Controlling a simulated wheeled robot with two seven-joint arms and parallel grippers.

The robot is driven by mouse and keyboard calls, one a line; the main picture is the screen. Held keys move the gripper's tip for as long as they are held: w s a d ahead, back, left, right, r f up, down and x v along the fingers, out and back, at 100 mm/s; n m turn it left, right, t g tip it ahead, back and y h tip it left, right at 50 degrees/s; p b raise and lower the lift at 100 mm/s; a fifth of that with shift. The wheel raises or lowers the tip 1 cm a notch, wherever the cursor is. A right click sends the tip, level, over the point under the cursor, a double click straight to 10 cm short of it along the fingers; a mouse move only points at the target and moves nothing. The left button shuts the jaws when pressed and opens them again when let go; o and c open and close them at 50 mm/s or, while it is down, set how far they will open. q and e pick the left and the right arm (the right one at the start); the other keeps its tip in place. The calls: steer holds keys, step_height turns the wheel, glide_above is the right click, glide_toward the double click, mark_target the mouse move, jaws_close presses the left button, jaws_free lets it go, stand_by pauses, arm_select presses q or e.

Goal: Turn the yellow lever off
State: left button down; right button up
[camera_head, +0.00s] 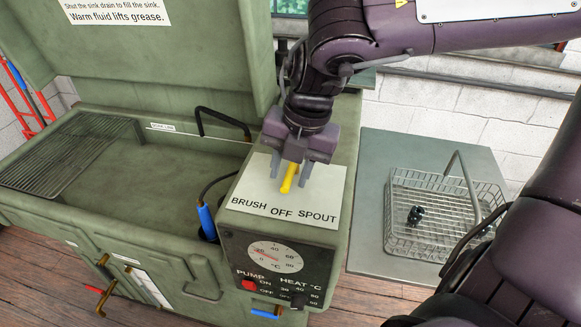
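The yellow lever (288,180) is on the white label plate on top of the green washer's control box. Its visible end points toward the word OFF, between BRUSH and SPOUT. My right gripper (291,172) is above the plate, pointing down, with its two grey fingers apart on either side of the lever. A gap shows between lever and fingers; contact cannot be made out. The lever's upper end is hidden under the gripper. My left gripper is out of view.
The raised green lid (150,60) stands behind the open sink (150,185) with its wire rack. A black hooked spout (222,117) and a blue-handled brush (207,222) are left of the gripper. A wire basket (405,238) with a small black part sits on the grey table (385,150).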

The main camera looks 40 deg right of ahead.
steer(key=shift+r, duration=0.1)
step_height(320, 180, up, 8)
steer(key=s+d, duration=0.1)
steer(key=shift+f, duration=0.25)
steer(key=shift+s+r, duration=0.1)
stand_by(0.3)
